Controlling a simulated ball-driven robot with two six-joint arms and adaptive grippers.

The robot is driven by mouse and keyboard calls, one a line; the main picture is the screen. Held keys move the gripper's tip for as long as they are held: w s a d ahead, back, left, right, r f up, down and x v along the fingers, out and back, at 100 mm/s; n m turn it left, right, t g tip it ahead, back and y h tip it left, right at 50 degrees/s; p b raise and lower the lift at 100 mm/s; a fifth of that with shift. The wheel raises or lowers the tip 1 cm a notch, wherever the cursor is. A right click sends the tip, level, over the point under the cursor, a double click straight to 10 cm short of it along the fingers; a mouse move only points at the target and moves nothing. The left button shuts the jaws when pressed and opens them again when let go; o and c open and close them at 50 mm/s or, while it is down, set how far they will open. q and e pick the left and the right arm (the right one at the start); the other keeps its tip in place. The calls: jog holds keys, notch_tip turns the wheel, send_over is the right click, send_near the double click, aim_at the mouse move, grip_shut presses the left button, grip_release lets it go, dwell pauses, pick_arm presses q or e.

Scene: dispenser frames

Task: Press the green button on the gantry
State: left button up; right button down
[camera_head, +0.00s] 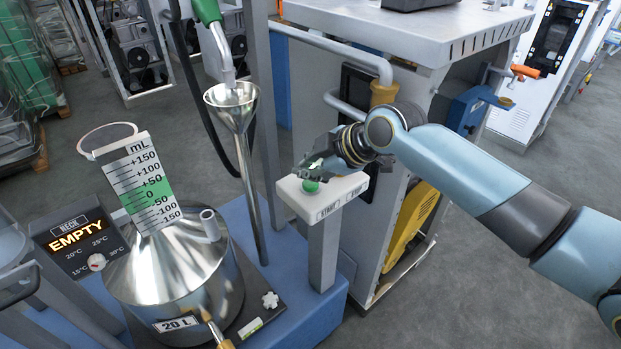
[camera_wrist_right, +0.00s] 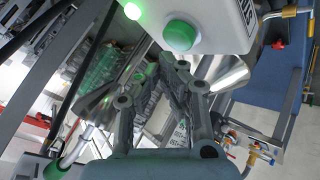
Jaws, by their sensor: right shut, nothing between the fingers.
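The green button (camera_head: 310,186) is a small round dome on top of a white box (camera_head: 345,190) with a START label, on a grey post of the gantry. My right gripper (camera_head: 312,168) is shut and empty, just above and behind the button in the head view. The right wrist view shows the green button (camera_wrist_right: 180,36) on the white box (camera_wrist_right: 220,22), above the fingertips of my right gripper (camera_wrist_right: 168,72) in the picture. A gap shows there between fingertips and button. I do not make out my left gripper.
A steel 20 L vessel (camera_head: 172,268) with a scale plate stands left on the blue base (camera_head: 312,318). A steel funnel (camera_head: 232,105) hangs under a green-handled nozzle (camera_head: 207,12). A display (camera_head: 75,238) reads EMPTY. A large grey cabinet (camera_head: 450,48) stands behind my right arm.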

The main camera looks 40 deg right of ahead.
aim_at(308, 184)
notch_tip(308, 184, up, 5)
jog(key=p, duration=0.4)
jog(key=shift+r+p, duration=0.1)
jog(key=shift+p, duration=0.3)
dwell(0.5)
